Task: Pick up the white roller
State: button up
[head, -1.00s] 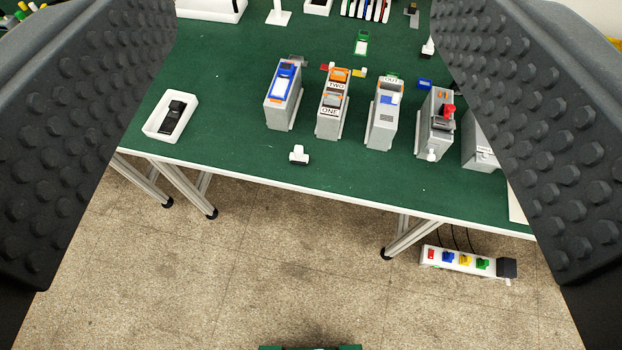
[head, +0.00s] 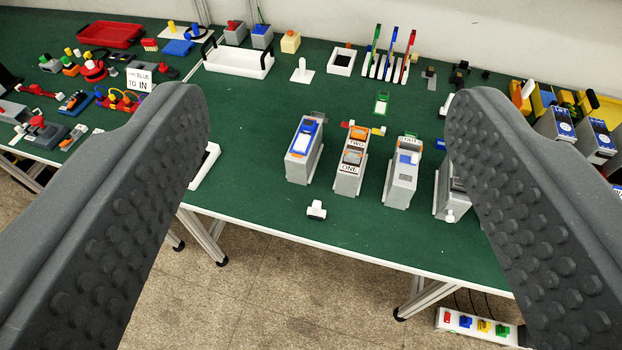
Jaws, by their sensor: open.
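My gripper (head: 328,105) is open and empty. Its two dark, studded fingers frame the left and right of the view, with the white piece between them in the picture. The fingers look close to the camera and touch nothing on the table.
Grey upright modules (head: 350,172) stand in a row behind the white piece. The right finger partly hides one module; the left partly hides a small white tray (head: 207,164). A white bin (head: 237,60), racks and coloured parts fill the back. A power strip (head: 478,327) lies below the table.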

aim_at(316, 212)
jog(key=u, duration=2.45)
jog(key=k, duration=0.7)
jog(key=z, duration=1.25)
jog(key=i, duration=1)
jog(key=z, duration=0.05)
